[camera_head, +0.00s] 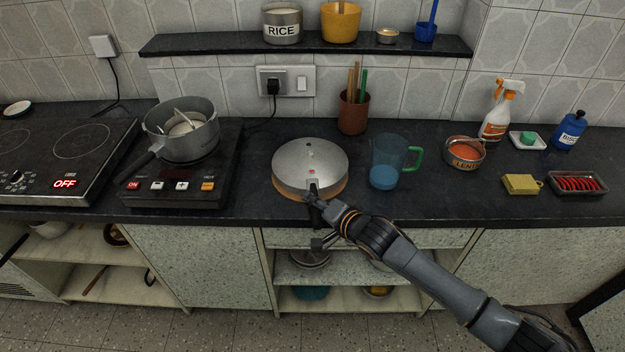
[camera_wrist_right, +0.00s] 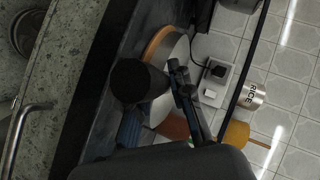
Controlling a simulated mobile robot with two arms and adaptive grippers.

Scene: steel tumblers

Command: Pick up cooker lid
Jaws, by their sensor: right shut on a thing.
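The fingers hide most of the handle. I cannot tell any gap between lid and board. My left gripper is not in view.
A pan (camera_head: 180,127) sits on a hot plate (camera_head: 172,190) to the left. A jug (camera_head: 386,165) with a green handle stands close to the lid's right. A utensil pot (camera_head: 353,114) is behind, and a bowl (camera_head: 464,153) is further right. A shelf (camera_head: 300,45) hangs above.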

